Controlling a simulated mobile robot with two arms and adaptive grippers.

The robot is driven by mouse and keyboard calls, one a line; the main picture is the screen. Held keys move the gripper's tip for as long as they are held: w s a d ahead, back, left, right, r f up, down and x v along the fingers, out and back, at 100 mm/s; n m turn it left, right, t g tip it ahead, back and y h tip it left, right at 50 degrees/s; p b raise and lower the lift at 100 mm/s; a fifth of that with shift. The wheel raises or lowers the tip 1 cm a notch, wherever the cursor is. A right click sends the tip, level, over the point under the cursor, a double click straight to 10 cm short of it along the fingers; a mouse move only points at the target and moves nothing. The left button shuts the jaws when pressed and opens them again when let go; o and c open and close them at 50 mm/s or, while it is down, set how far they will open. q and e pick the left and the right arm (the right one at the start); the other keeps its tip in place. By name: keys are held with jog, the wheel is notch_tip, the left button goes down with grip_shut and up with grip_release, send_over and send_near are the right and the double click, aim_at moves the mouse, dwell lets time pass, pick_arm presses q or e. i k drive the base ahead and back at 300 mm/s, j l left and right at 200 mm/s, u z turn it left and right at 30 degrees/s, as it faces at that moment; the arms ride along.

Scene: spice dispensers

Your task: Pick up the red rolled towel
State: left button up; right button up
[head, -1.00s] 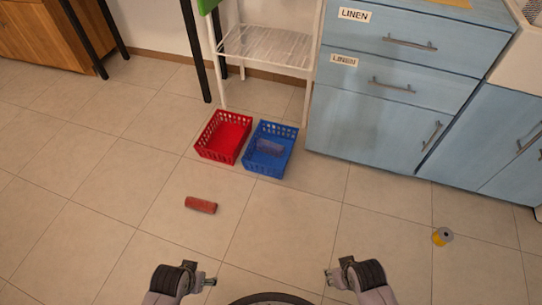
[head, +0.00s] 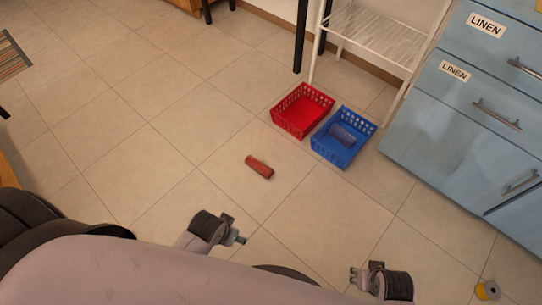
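The red rolled towel (head: 259,167) lies alone on the tiled floor near the middle of the head view. It lies slanted, just in front of the red basket (head: 292,126). My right gripper (head: 353,278) is at the lower edge, right of the towel and well apart from it. Its small fingertips look spread, with nothing between them. My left gripper (head: 241,239) is below the towel in the picture, also apart from it. Its fingers are too small to judge, and I see nothing held. My own arm covers the lower left.
A blue basket (head: 319,148) holding a blue-grey roll (head: 341,135) stands beside the red one. A white shelf (head: 372,35) and blue drawers (head: 440,135) stand at right. A yellow-grey roll (head: 488,290) lies lower right. A striped mat (head: 12,58) is upper left. Floor around the towel is clear.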

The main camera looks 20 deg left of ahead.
aim_at(251, 161)
jog(key=u, duration=0.7)
jog(key=i+l, duration=0.15)
jog(key=i+u, duration=0.05)
